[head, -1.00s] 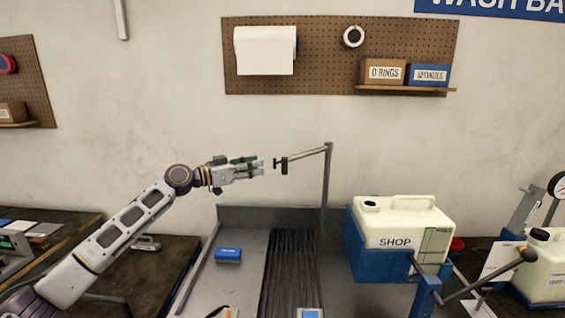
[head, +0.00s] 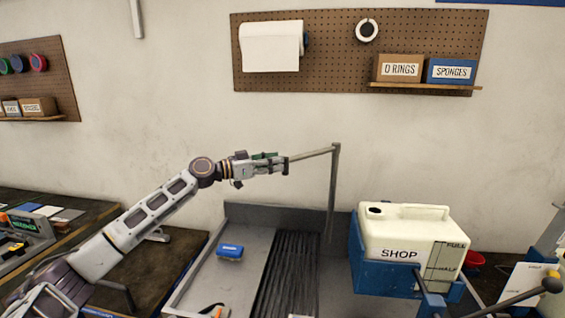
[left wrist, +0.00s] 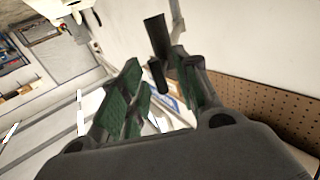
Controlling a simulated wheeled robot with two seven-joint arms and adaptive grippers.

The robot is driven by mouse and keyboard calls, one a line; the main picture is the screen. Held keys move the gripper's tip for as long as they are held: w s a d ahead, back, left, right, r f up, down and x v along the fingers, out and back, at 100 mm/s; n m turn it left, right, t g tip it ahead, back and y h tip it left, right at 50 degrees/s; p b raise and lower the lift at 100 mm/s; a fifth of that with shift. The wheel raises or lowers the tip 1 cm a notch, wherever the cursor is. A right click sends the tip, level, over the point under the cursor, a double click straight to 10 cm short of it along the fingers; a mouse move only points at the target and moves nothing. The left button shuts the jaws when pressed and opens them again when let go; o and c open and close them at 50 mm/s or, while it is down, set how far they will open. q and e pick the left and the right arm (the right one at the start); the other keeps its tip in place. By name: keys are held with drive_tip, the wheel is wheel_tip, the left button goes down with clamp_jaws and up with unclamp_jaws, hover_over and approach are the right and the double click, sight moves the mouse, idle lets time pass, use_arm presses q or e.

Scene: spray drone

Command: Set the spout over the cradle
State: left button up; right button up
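The spout (head: 312,154) is a thin grey arm reaching left from a post at the back of the wash bay. My left gripper (head: 284,165) is at the spout's left end and hides it in the head view. In the left wrist view, my left gripper (left wrist: 160,95) has its green-padded fingers apart. The spout's dark end pieces (left wrist: 156,38) show at the fingertips, seemingly between them; contact cannot be told. The blue cradle (head: 357,258) holds a cream jug (head: 405,232) marked SHOP, right of the spout's post. My right gripper is not in view.
A blue sponge (head: 230,252) lies in the grey bay (head: 240,216) beside dark ribbed matting (head: 288,272). The space between spout and jug looks clear.

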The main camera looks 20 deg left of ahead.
use_arm(q)
drive_tip(key=shift+w+d, duration=0.15)
drive_tip(key=shift+w, duration=0.05)
idle(0.3)
clamp_jaws()
